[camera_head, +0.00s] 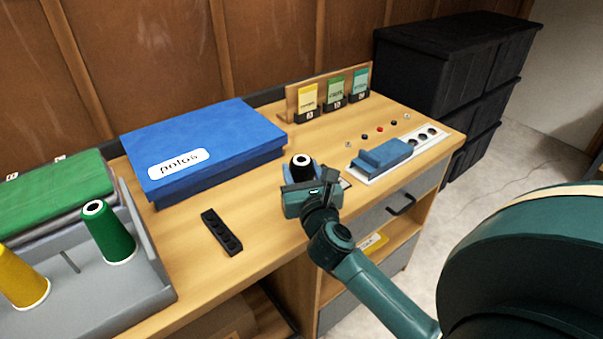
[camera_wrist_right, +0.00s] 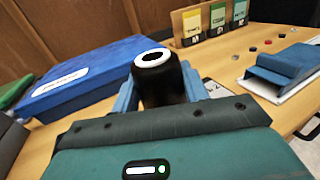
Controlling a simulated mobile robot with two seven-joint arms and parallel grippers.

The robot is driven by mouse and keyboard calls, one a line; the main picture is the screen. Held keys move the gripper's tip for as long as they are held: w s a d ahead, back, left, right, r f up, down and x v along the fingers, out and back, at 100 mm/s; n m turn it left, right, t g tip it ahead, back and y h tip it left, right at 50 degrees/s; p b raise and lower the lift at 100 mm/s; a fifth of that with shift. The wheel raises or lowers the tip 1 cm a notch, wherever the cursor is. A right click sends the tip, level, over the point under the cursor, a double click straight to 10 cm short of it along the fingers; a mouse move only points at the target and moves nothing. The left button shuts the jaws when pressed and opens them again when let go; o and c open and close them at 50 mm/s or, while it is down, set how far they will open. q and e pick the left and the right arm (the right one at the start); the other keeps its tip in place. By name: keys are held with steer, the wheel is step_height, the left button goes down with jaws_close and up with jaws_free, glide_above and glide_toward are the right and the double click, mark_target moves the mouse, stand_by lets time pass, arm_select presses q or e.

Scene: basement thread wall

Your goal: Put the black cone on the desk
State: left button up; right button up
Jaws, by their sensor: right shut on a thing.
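The black cone (camera_head: 300,161) has a white ring at its top and is upright at the middle of the wooden desk (camera_head: 190,272). My right gripper (camera_head: 303,185) is shut on the black cone, which also shows between the blue fingers in the right wrist view (camera_wrist_right: 160,82). The gripper hides the cone's lower part, so I cannot tell whether its base touches the desk. My left gripper is in neither view.
A blue box (camera_head: 205,145) labelled "polos" lies behind and left of the cone. A black holed strip (camera_head: 222,232) lies nearer. A grey rack (camera_head: 150,280) holds green (camera_head: 112,240) and yellow (camera_head: 20,278) cones. A white tray (camera_head: 405,155) with a blue block is at right.

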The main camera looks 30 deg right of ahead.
steer(key=shift+f, duration=0.1)
steer(key=o, duration=1.1)
steer(key=b+v, duration=0.1)
steer(key=v, duration=1)
steer(key=s+a+n+t+y, duration=0.3)
steer(key=a+n+y, duration=0.55)
steer(key=n, duration=1.35)
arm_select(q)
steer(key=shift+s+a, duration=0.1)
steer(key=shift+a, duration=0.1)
arm_select(e)
steer(key=s+a+f+n+g, duration=0.1)
steer(key=s+f+n+g, duration=0.1)
steer(key=f+n, duration=0.2)
steer(key=s+a+f+n+g+y, duration=0.1)
steer(key=a+f+n+g, duration=0.1)
steer(key=n, duration=0.7)
steer(key=s+a+f+n+g+y, duration=0.1)
steer(key=s+a+f+n+g, duration=0.1)
steer(key=f+n, duration=0.5)
steer(key=shift+s+g, duration=0.35)
steer(key=shift+g, duration=0.35)
